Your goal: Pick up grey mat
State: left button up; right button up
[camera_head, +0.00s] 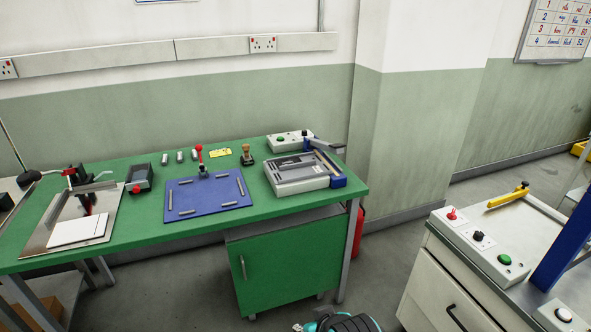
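I cannot tell for certain which thing is the grey mat. A flat grey piece (296,172) lies on top of a pale boxy device at the right end of the green table. A blue board (208,196) with several short metal bars and a red-knobbed lever lies on the middle of the table. A metal plate (50,228) with a white block (77,231) on it is at the table's left end.
The green table (140,228) stands against the wall, with a green cabinet below. A second bench (452,240) at right carries control boxes and a yellow-handled lever (508,197). A teal and black object (343,321) shows at the bottom edge. Grey floor lies between.

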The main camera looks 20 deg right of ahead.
aim_at(312, 166)
jog(key=i+l+z, duration=0.1)
jog(key=z, duration=0.3)
jog(key=i+z, duration=0.15)
jog(key=z, duration=0.25)
jog(key=i+z, duration=0.15)
jog(key=z, duration=0.25)
